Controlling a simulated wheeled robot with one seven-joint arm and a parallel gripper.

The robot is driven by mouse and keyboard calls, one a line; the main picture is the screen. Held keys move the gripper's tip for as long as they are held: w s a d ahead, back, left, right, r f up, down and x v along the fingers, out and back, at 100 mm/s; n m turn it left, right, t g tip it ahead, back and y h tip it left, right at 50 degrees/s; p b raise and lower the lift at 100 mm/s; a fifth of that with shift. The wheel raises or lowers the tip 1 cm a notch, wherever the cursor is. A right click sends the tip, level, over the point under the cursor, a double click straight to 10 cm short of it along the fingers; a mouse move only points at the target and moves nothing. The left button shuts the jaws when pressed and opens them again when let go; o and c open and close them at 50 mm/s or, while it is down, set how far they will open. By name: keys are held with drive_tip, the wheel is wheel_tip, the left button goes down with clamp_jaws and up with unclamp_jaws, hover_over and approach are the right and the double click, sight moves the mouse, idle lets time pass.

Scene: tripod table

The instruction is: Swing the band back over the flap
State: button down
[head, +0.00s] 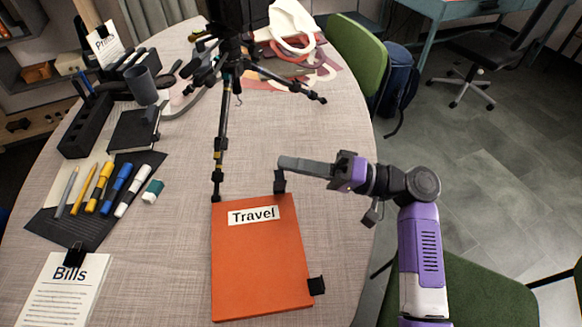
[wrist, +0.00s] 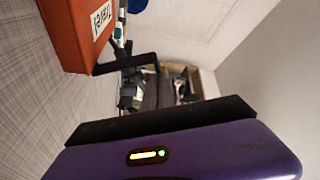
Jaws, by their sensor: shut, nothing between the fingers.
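An orange box or folder with a white "Travel" label (head: 253,215) lies on the table, and its orange edge shows in the wrist view (wrist: 75,32). A black piece (head: 317,285) juts from its lower right edge. Another dark piece (head: 280,182), seemingly the band, stands at its upper right corner; a bent black strip also shows beside the box in the wrist view (wrist: 125,62). Which piece is band or flap is unclear. My gripper (head: 287,163) is shut and empty, its tip at or just above the upper right corner; contact with the dark piece cannot be told.
A black tripod (head: 228,75) stands behind, one foot close to the box's upper left corner. Markers (head: 122,188) and a clipped "Bills" stack (head: 65,290) lie left. The table strip right of the box is clear. A green chair (head: 470,290) stands below the arm.

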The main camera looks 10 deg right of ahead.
drive_tip(key=shift+s+a+f+n+g+y+b, duration=0.1)
drive_tip(key=shift+s+f+n+y+b, duration=0.2)
drive_tip(key=shift+s+n+b, duration=0.6)
drive_tip(key=shift+s+a+f+n+g+y+b, duration=0.15)
drive_tip(key=shift+s+f+n+b, duration=0.2)
drive_tip(key=shift+s+n+b, duration=0.5)
drive_tip(key=shift+s+d+f+n+g+y+b, duration=0.1)
drive_tip(key=shift+s+f+n+y+b, duration=0.25)
drive_tip(key=shift+s+b, duration=0.65)
drive_tip(key=shift+s+f+b, duration=0.2)
drive_tip(key=shift+f+b, duration=0.1)
drive_tip(key=shift+b, duration=0.1)
drive_tip(key=shift+f, duration=0.1)
drive_tip(key=shift+a, duration=0.1)
